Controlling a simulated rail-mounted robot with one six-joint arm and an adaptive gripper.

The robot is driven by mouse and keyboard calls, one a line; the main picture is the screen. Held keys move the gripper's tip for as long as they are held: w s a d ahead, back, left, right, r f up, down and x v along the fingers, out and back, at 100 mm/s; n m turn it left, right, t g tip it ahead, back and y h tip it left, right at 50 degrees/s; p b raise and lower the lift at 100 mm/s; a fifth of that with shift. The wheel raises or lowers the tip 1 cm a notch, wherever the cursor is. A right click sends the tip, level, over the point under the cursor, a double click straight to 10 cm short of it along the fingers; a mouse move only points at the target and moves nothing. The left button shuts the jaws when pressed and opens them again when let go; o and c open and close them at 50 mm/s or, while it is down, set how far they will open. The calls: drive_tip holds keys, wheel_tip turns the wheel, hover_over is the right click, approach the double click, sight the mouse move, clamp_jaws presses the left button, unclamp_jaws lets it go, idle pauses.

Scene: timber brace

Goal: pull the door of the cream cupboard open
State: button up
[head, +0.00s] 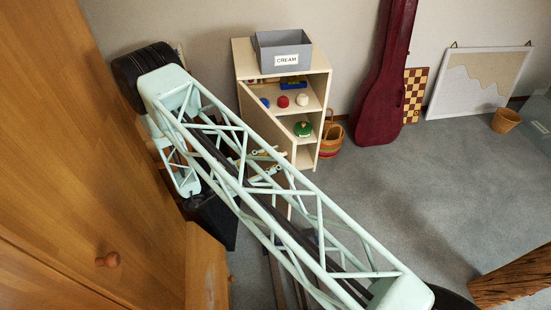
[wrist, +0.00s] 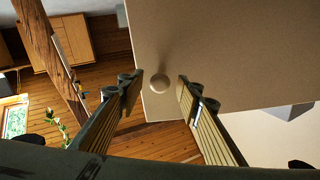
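The cream cupboard (head: 243,55) stands against the back wall in the head view. Its door (head: 262,125) is swung well out from the left side, and the shelves inside show. In the wrist view the door (wrist: 225,60) is a broad tan panel with a round knob (wrist: 158,84) near its edge. My gripper (wrist: 160,88) is open, with one finger on each side of the knob and a gap to both. I cannot tell how far the fingertips are from the panel. In the head view my arm's truss partly hides the door and the gripper.
A grey bin (head: 284,52) labelled CREAM sits on the cupboard. The shelves hold several small items, including a red ball (head: 283,102). A woven basket (head: 331,138) and a dark red instrument case (head: 385,90) stand to the right. Carpet (head: 400,190) is clear farther right.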

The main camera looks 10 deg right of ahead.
drive_tip(key=shift+r, duration=0.15)
wheel_tip(320, 180, up, 10)
drive_tip(key=shift+f, duration=0.25)
idle(0.6)
